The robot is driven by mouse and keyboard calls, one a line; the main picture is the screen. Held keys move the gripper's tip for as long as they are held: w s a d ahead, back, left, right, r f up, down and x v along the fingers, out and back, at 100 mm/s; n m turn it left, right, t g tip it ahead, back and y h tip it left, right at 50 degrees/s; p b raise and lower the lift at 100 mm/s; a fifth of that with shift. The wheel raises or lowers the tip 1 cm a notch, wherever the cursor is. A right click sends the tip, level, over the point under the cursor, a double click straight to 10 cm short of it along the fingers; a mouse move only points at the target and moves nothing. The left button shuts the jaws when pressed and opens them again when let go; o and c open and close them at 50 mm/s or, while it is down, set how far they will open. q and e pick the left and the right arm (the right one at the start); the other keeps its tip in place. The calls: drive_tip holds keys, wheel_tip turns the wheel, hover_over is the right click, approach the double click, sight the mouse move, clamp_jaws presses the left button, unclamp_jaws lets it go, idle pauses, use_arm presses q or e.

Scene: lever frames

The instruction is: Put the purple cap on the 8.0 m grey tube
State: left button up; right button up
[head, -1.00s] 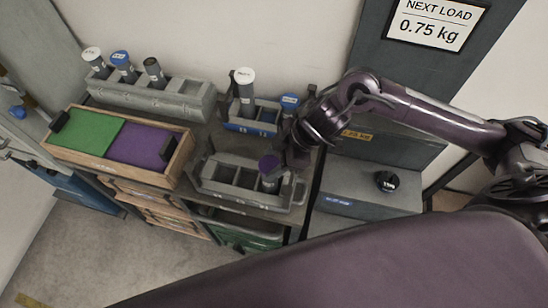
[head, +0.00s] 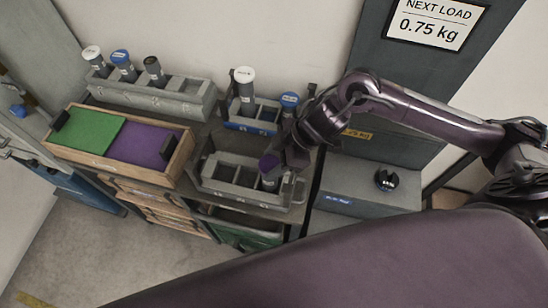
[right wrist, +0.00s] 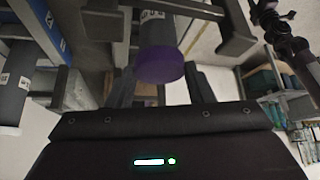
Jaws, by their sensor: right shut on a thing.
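The purple cap (head: 269,162) is at the top of a grey tube (head: 268,183) that stands in the right slot of the near grey rack (head: 215,187). My right gripper (head: 286,161) reaches in from the upper right and is shut on the cap. In the right wrist view, the cap (right wrist: 160,66) lies between my right gripper's fingers (right wrist: 160,82), in line with the grey tube (right wrist: 158,28). The cap looks in contact with the tube, but how far down it sits cannot be told. The tube's label is too small to read. My left gripper is out of view.
A blue rack (head: 248,126) behind holds a tall white-topped tube (head: 245,90) and a blue-capped tube (head: 288,102) close to my right gripper. A long grey rack (head: 150,97) holds several tubes. A wooden tray (head: 178,166) with green and purple mats stands left.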

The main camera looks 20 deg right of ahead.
drive_tip(key=shift+f, duration=0.35)
idle(0.4)
drive_tip(key=o, duration=1)
drive_tip(key=shift+r, duration=0.1)
drive_tip(key=b+v, duration=0.1)
drive_tip(key=v, duration=0.6)
drive_tip(key=shift+d+r, duration=0.2)
drive_tip(key=shift+r, duration=0.05)
